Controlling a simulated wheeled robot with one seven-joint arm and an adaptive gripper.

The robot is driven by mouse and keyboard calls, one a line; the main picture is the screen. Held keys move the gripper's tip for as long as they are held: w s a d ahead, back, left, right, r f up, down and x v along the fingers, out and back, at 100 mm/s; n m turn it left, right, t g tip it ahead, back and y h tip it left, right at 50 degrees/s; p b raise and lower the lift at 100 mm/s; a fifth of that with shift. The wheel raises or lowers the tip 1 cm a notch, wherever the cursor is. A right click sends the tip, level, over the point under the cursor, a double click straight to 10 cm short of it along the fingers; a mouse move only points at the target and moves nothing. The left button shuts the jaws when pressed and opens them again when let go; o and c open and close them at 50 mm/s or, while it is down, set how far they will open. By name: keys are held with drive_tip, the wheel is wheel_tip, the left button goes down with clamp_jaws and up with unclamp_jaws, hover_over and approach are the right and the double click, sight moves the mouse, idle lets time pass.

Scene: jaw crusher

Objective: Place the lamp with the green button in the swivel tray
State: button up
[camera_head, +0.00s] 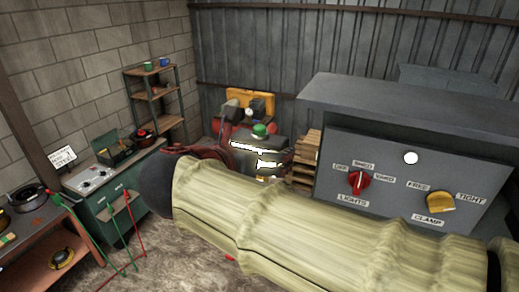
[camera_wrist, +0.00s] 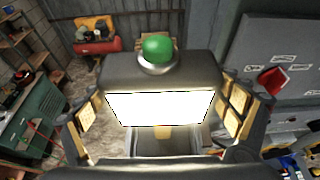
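The lamp is a dark grey block with a domed green button (camera_wrist: 157,46) on top and a bright white lit panel (camera_wrist: 158,108) facing the wrist camera. My gripper (camera_wrist: 160,112) has a finger with yellow pads on each side of the lamp and appears shut on it. In the head view the lamp (camera_head: 260,131) shows beyond my sleeved arm, upright with the green button up. The fingers are hard to make out there, and my arm hides what is below. I cannot identify the swivel tray in either view.
A grey control cabinet (camera_head: 340,145) with a red knob (camera_head: 358,182) and a yellow knob (camera_head: 440,202) stands close at right. A green workbench (camera_head: 112,202) and a shelf rack (camera_head: 155,100) stand at left. Floor shows at left.

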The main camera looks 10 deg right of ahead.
drive_tip(key=shift+o, duration=1.1)
drive_tip(key=shift+r, duration=0.1)
drive_tip(key=shift+a+r, duration=0.1)
drive_tip(key=shift+r, duration=0.05)
drive_tip(key=b+v, duration=0.2)
drive_tip(key=v, duration=1)
